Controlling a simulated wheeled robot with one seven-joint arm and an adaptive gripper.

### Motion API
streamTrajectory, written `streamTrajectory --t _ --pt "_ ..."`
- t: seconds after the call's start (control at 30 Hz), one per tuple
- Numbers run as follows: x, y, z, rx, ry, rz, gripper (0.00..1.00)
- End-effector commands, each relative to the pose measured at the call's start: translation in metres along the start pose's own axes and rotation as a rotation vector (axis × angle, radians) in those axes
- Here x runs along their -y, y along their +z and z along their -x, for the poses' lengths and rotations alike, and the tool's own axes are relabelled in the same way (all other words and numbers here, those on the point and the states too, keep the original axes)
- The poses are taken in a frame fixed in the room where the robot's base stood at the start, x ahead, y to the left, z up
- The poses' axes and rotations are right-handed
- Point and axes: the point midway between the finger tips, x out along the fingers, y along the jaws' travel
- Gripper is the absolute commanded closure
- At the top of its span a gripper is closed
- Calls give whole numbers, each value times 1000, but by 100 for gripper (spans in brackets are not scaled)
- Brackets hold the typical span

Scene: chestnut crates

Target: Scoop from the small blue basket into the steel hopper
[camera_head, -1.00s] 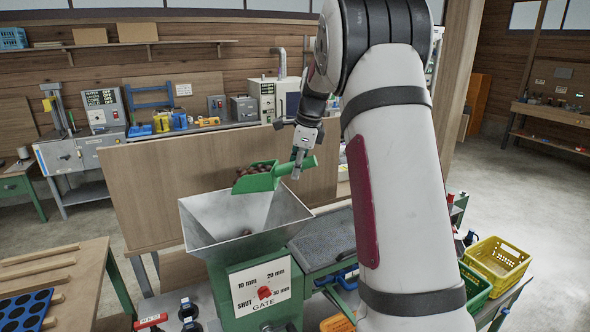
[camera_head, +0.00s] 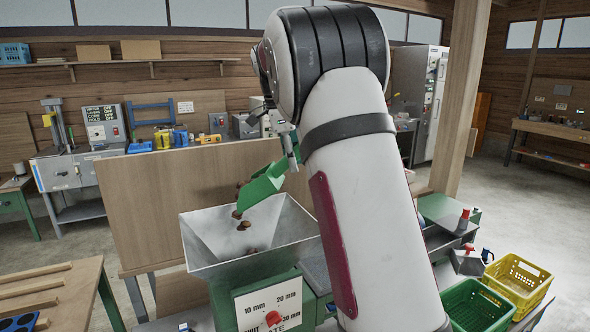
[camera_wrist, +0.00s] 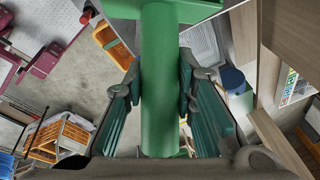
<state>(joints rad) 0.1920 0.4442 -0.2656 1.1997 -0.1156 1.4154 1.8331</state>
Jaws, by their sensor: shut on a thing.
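A green scoop (camera_head: 262,188) is tilted above the steel hopper (camera_head: 205,240), its mouth down to the left. Brown chestnuts (camera_head: 243,224) are falling from its lip into the hopper. My gripper (camera_wrist: 160,90) is shut on the scoop's green handle (camera_wrist: 160,75), which runs between its two fingers in the wrist view. The hopper stands on a green machine with a gate dial and a red knob (camera_head: 273,318). I cannot make out a small blue basket with certainty.
A green crate (camera_head: 476,308) and a yellow crate (camera_head: 518,284) stand at the lower right, with spray bottles near them. A wooden board (camera_head: 150,200) rises behind the hopper. A wooden table (camera_head: 75,290) with a blue tray stands at left.

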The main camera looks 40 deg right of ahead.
Motion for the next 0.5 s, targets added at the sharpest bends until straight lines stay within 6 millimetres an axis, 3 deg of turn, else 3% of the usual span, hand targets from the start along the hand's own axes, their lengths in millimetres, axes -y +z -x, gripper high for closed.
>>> streamTrajectory --t 0.5 --pt "10 30 28 -217 18 39 100"
